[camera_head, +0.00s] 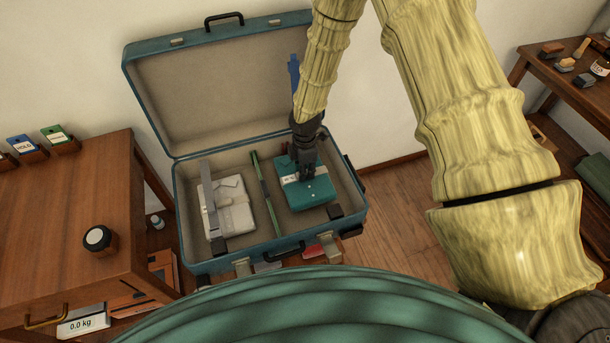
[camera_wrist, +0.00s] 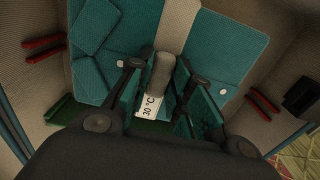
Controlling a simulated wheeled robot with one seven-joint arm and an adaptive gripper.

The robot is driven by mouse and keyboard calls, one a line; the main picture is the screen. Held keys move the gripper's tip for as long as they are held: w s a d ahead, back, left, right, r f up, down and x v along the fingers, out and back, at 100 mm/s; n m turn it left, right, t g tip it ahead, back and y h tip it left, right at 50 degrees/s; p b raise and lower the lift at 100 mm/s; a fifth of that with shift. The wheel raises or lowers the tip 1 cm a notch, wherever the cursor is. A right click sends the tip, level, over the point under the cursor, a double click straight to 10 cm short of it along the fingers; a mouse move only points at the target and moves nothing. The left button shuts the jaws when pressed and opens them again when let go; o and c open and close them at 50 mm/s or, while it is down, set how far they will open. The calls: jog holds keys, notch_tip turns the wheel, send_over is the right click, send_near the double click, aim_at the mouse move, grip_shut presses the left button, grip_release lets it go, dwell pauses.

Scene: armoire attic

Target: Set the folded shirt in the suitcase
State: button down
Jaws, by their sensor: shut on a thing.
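The teal folded shirt (camera_head: 318,195) lies in the right compartment of the open suitcase (camera_head: 177,215), close to its floor. It has a pale band, small white buttons and a "30 °C" label. My gripper (camera_head: 306,176) is over the shirt, pointing down, with its jaws shut on the shirt at the band. In the wrist view the shirt (camera_wrist: 225,45) fills the area beyond my gripper (camera_wrist: 158,92), and a beige raised piece stands between the fingers. The shirt's underside is hidden, so I cannot tell whether it touches the floor.
A green divider (camera_head: 265,190) splits the suitcase. A white folded item (camera_head: 232,208) with a grey band lies in the left compartment. The lid (camera_head: 218,95) stands open behind. A wooden cabinet (camera_head: 60,210) with a dark jar (camera_head: 98,239) is left; a shelf (camera_head: 575,85) is right.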

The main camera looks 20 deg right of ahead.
jog(key=shift+f, duration=1.7)
jog(key=shift+f, duration=0.1)
jog(key=c, duration=1.3)
grip_release()
jog(key=shift+r+b, duration=0.3)
jog(key=shift+r, duration=5.85)
